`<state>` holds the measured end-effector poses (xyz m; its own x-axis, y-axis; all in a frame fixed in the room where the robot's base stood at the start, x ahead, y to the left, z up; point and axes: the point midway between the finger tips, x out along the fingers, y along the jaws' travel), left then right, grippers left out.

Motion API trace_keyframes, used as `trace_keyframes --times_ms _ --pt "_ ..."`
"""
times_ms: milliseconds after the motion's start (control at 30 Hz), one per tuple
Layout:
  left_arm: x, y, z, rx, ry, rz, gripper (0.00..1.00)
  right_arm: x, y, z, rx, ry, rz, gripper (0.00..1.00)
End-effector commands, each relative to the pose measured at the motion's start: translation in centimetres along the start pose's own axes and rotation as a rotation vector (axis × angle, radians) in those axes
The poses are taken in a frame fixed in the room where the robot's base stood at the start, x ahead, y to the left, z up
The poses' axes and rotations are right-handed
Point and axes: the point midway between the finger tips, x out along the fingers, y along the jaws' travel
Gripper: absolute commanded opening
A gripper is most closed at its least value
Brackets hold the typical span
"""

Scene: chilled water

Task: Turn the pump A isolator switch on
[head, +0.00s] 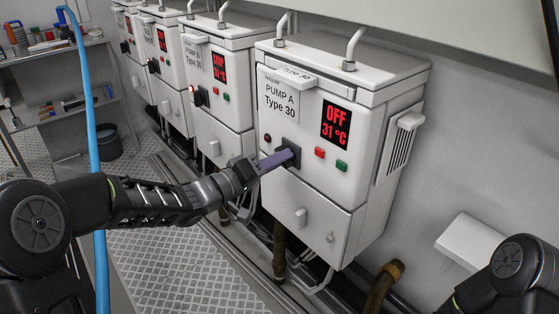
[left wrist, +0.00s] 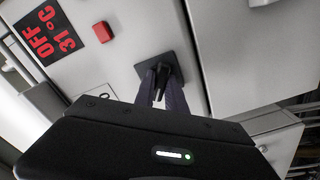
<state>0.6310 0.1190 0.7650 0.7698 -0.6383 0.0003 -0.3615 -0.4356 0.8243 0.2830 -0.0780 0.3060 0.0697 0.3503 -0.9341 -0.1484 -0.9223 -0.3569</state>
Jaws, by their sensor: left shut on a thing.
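The pump A cabinet (head: 310,120) is a white box labelled "PUMP A Type 30". Its display (head: 336,125) reads OFF and 31 °C in red; it also shows in the left wrist view (left wrist: 52,38). The isolator switch (head: 291,153) is a black handle on a dark square plate, seen in the left wrist view (left wrist: 160,68) too. My left gripper (head: 284,156) reaches it from the left, its purple-grey fingers shut on the switch handle. The fingers partly hide the handle. My right arm shows at the lower right, its gripper out of frame.
A red button (head: 320,152) and a green button (head: 341,165) sit right of the switch. Similar cabinets (head: 213,90) stand in a row to the left. A blue hose (head: 90,110) hangs near my left arm. The grated floor (head: 160,265) is open below.

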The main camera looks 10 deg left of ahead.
Motion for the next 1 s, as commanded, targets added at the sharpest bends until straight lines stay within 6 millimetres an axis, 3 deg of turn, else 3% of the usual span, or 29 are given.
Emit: trace_keyframes --times_ms 600,1000 --pt "-0.1 -0.2 0.1 0.277 -0.001 -0.002 0.00 1.9 0.7 0.0 0.000 0.000 0.000 0.33" --pt "-0.1 -0.1 0.1 0.307 0.000 -0.001 0.00 2.0 0.8 0.0 0.000 0.000 0.000 0.33"
